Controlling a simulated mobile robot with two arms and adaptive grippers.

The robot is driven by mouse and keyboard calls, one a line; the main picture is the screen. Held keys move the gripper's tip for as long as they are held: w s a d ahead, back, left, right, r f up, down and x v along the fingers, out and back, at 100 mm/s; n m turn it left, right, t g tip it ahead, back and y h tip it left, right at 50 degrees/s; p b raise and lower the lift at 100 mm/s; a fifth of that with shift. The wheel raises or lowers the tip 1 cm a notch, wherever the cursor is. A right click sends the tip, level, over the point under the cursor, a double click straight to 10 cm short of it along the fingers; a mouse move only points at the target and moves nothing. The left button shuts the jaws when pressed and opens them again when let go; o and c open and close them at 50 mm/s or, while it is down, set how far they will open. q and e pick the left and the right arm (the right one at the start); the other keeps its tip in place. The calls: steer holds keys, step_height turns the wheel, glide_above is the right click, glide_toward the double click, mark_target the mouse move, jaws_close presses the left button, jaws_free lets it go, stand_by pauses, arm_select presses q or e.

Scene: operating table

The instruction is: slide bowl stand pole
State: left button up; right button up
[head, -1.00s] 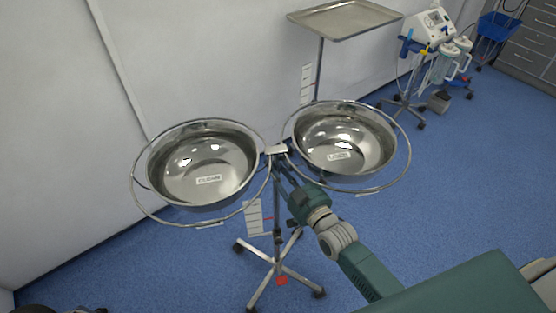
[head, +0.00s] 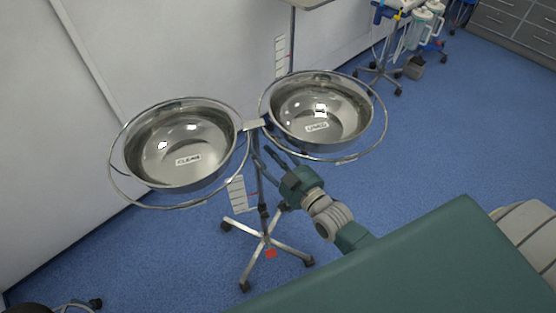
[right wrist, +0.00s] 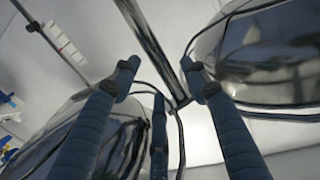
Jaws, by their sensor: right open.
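The bowl stand has a thin upright pole (head: 259,185), with a graduated label beside it, and two shiny steel bowls in wire rings at its top. The left bowl (head: 181,145) reads "CLEAN"; the right bowl (head: 320,108) has a label that is hard to read. My right gripper (head: 268,154) is open just below the top joint, close beside the pole. In the right wrist view its dark fingers (right wrist: 160,80) are spread, and the pole (right wrist: 150,40) runs through the gap between them. Contact cannot be told. My left gripper is not in view.
The stand's wheeled base (head: 266,243) with a red pedal rests on blue floor. A green-covered table (head: 430,255) fills the lower right. A tray stand's pole (head: 292,45) stands behind, by the wall. Suction equipment (head: 415,30) is at the upper right.

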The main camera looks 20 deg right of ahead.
steer(key=v, duration=0.8)
steer(key=s+d+f+g+h, duration=0.1)
steer(key=s+f+g, duration=0.25)
steer(key=f, duration=0.75)
steer(key=s+d+f+g+h, duration=0.15)
steer(key=s+f, duration=0.25)
steer(key=f, duration=0.7)
steer(key=s+d+f+g, duration=0.1)
steer(key=s+f+g, duration=0.25)
steer(key=f, duration=0.75)
steer(key=s+f+g, duration=0.2)
steer(key=s+f, duration=0.4)
steer(key=s, duration=0.3)
steer(key=s+f+g+h, duration=0.1)
steer(key=s+f+g, duration=0.2)
steer(key=s+f, duration=0.3)
steer(key=s+f+g, duration=0.3)
steer(key=s+f, duration=0.3)
steer(key=s, duration=0.7)
steer(key=shift+a, duration=0.25)
